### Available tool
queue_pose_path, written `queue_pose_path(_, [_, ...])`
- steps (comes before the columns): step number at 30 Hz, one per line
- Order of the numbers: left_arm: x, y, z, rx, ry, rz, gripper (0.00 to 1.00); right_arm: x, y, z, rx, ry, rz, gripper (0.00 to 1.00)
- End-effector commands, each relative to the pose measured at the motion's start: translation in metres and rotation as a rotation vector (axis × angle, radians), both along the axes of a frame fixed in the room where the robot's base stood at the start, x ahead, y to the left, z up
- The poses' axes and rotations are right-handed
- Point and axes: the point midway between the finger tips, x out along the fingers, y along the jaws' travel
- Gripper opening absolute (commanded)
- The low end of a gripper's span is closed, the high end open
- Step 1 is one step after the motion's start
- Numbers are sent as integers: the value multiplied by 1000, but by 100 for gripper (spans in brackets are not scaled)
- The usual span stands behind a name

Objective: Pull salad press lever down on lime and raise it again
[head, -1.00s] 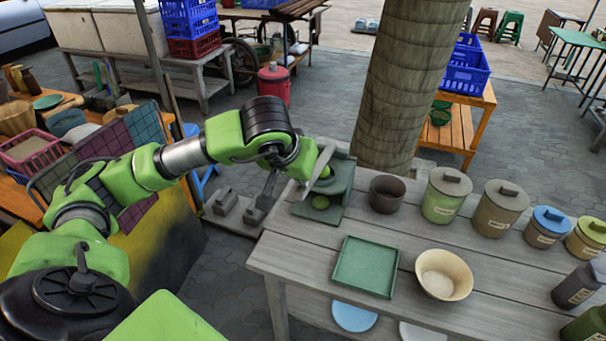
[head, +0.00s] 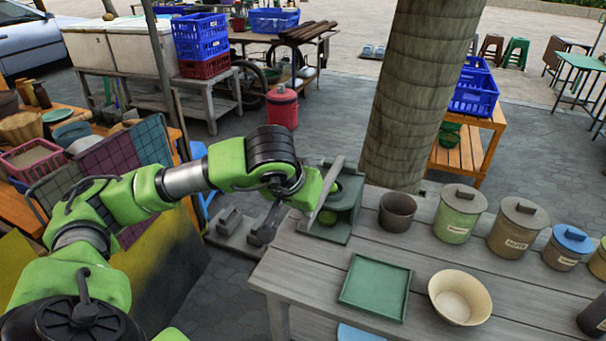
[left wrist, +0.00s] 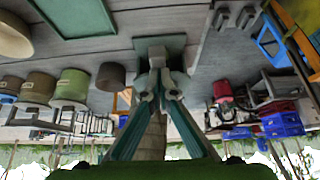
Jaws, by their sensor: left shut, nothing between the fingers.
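The dark green salad press (head: 343,228) stands on the left back corner of the grey plank table. The lever cannot be made out clearly behind my wrist. My right gripper is not in view.
A brown cup (head: 397,212) stands just right of the press. A green tray (head: 376,286) and cream bowl (head: 460,297) are nearer the front. Several lidded canisters (head: 458,213) line the back right. A tree trunk (head: 415,100) rises behind the table.

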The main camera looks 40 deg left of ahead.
Motion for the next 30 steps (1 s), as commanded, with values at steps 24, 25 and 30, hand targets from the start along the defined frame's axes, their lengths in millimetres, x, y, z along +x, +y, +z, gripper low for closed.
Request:
queue_pose_path(24, [-70,-9,109,2,-23,9,0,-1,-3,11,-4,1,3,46])
queue_pose_path(25, [-70,-9,110,2,-23,9,0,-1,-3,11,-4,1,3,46])
queue_pose_path(30, [-70,-13,107,-12,-20,2,0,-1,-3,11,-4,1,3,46])
